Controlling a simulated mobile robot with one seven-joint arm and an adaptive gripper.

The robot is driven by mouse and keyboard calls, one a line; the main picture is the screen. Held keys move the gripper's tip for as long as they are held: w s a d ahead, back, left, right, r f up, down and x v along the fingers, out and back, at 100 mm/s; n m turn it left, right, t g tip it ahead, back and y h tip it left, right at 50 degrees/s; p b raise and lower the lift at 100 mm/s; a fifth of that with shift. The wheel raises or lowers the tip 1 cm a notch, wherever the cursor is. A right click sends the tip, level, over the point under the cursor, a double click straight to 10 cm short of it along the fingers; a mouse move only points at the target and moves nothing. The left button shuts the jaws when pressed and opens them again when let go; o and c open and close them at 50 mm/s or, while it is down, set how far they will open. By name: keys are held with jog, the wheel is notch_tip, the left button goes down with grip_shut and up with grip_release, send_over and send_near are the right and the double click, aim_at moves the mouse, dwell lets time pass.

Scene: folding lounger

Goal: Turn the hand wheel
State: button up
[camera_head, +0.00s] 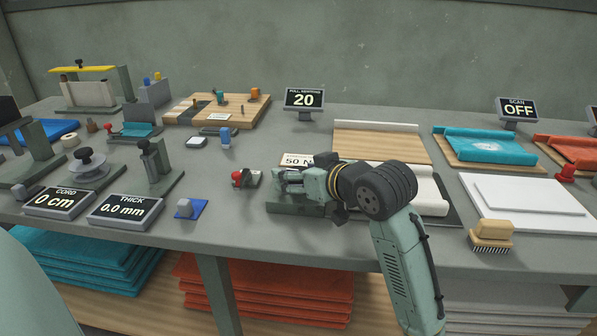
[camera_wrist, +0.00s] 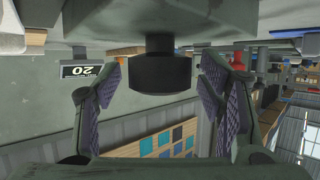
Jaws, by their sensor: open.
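My gripper (camera_head: 292,182) is over a low grey-green fixture (camera_head: 290,206) near the table's front edge in the head view. In the wrist view its two padded fingers (camera_wrist: 160,78) stand apart. A dark, smooth, round part (camera_wrist: 150,73), which looks like the hand wheel, is between them, with visible gaps on both sides. It joins a grey-green body by a short neck. In the head view my gripper and wrist hide this part, so I cannot make out how it is turned.
A red button box (camera_head: 245,178) stands just left of the fixture. A display reading 20 (camera_head: 304,99) is behind it. A 50 N label (camera_head: 298,160) is partly hidden by my arm. A brush (camera_head: 491,236) lies to the right. The tabletop in front of the blue pad is clear.

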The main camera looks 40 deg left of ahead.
jog(key=shift+a+f, duration=0.1)
jog(key=shift+c, duration=0.3)
jog(key=c, duration=1.1)
